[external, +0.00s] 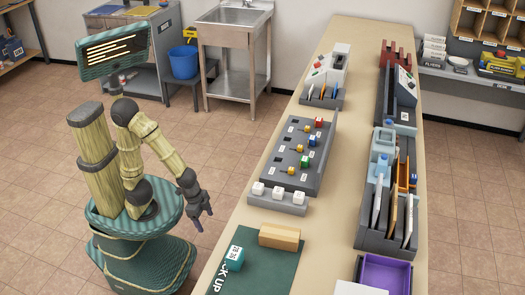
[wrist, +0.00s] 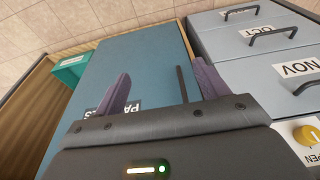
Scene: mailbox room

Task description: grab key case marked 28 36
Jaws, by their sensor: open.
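A small teal case (external: 234,258) lies on the dark green mat (external: 268,268) at the near end of the long table, in the external view. Its white label is small and seems to read 28 36. My gripper (external: 205,222) hangs beside the table's left edge, up and left of the case and apart from it. In the wrist view my gripper's two fingers (wrist: 162,88) are spread with nothing held between them. Part of a teal box (wrist: 70,69) shows at the left there; I cannot tell whether it is the case.
A wooden block (external: 279,237) lies on the mat near the case. A grey tray (external: 276,165) with coloured key pieces stands beyond. A purple bin (external: 384,273) is at the near right. The wrist view shows grey drawers (wrist: 244,75) marked OCT and NOV beside a blue surface (wrist: 150,55).

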